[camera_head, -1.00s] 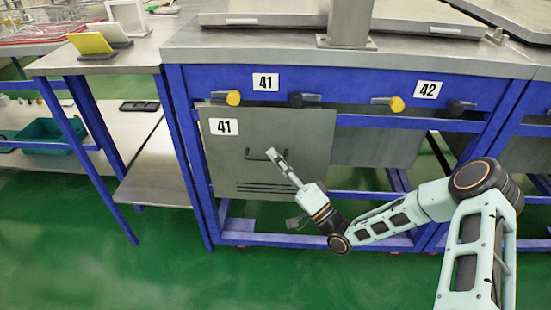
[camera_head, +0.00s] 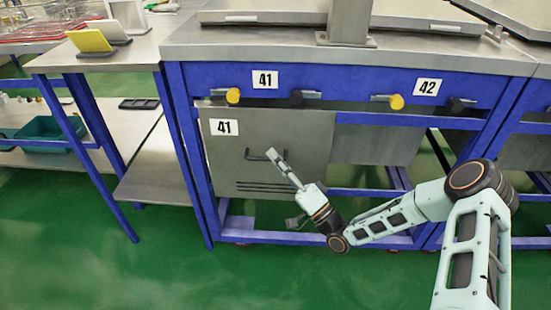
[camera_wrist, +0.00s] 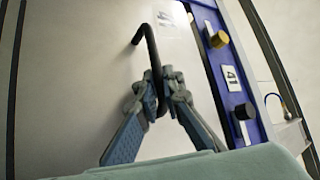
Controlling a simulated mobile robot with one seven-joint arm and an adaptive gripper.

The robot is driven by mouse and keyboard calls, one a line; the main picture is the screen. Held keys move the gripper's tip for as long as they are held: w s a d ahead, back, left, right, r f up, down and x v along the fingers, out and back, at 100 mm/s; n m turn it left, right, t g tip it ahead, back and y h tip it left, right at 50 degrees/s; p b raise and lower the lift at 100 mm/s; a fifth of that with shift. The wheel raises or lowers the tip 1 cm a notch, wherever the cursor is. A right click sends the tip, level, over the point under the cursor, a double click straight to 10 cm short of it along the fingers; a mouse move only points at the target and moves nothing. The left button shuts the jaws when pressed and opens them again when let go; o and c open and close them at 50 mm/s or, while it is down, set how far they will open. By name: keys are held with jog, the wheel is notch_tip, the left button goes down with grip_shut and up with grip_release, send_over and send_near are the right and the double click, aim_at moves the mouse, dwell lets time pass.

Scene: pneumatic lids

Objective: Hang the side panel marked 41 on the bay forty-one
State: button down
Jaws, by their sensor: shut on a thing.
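The grey side panel marked 41 (camera_head: 290,135) hangs upright in front of bay forty-one, whose blue rail (camera_head: 205,78) carries a 41 label (camera_head: 265,80). The panel's top edge is just below a yellow-ended knob (camera_head: 233,96) and a black-ended knob (camera_head: 297,98). Whether it touches or rests on the rail cannot be told. My gripper (camera_head: 273,156) is shut on the panel's dark bar handle (camera_head: 256,155). In the wrist view my gripper (camera_wrist: 160,92) closes around the handle (camera_wrist: 150,50), with the panel (camera_wrist: 75,80) behind it.
Bay forty-two (camera_head: 428,88) is to the right, with its own knobs and a grey panel (camera_head: 375,146) set further back. A steel side table (camera_head: 110,60) with a yellow stand (camera_head: 90,42) is at left. Green floor (camera_head: 130,270) in front is clear.

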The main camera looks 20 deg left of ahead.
jog(key=shift+f, duration=0.25)
jog(key=c, duration=2)
grip_release()
